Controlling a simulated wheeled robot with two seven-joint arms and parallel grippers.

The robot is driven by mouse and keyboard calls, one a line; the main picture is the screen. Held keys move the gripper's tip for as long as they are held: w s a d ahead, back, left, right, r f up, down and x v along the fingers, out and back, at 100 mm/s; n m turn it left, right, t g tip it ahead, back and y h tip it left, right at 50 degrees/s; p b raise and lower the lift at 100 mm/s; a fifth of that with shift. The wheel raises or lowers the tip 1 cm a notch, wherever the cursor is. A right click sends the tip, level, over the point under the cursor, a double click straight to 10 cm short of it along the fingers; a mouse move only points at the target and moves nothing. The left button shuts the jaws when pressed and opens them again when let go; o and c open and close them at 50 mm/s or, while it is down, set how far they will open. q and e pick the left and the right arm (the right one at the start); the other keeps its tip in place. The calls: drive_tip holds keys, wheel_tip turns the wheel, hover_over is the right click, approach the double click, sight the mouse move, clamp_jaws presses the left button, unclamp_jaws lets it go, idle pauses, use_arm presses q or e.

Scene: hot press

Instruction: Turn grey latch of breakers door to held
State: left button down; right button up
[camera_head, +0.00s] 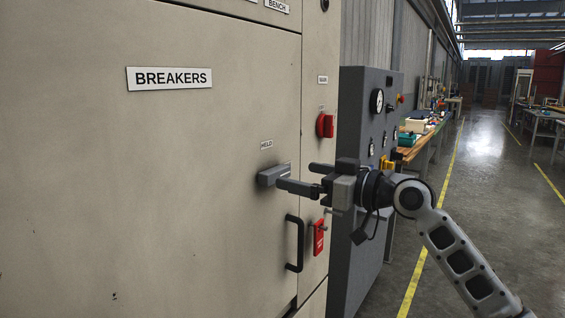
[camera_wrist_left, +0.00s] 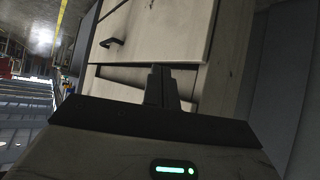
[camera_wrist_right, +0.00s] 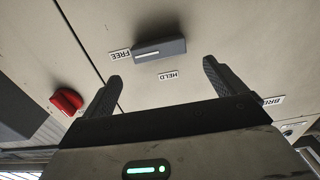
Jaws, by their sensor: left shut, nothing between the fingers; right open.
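The grey latch (camera_head: 271,176) is a bar on the beige breakers door (camera_head: 150,200), below the HELD label (camera_head: 267,145). In the right wrist view the latch (camera_wrist_right: 160,49) lies beside the FREE label (camera_wrist_right: 120,54), its white mark at the end nearest that label; the HELD label (camera_wrist_right: 168,75) is off its long side. My right gripper (camera_head: 298,177) is open and empty in front of the latch. Its fingers are spread wide, and I see no clear contact. My left gripper (camera_wrist_left: 161,72) is shut and empty, facing beige cabinet fronts; it is outside the head view.
A black door handle (camera_head: 294,243) stands out below the latch. A red switch (camera_head: 325,125) and a red tag (camera_head: 319,237) are on the frame to the right. A grey gauge panel (camera_head: 352,100) stands behind my right gripper. Open floor lies to the right.

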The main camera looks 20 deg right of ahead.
sight(280, 171)
drive_tip(key=p+x, duration=0.1)
drive_tip(key=x, duration=0.4)
drive_tip(key=shift+w+a, duration=0.25)
drive_tip(key=shift+w, duration=0.05)
drive_tip(key=c, duration=1)
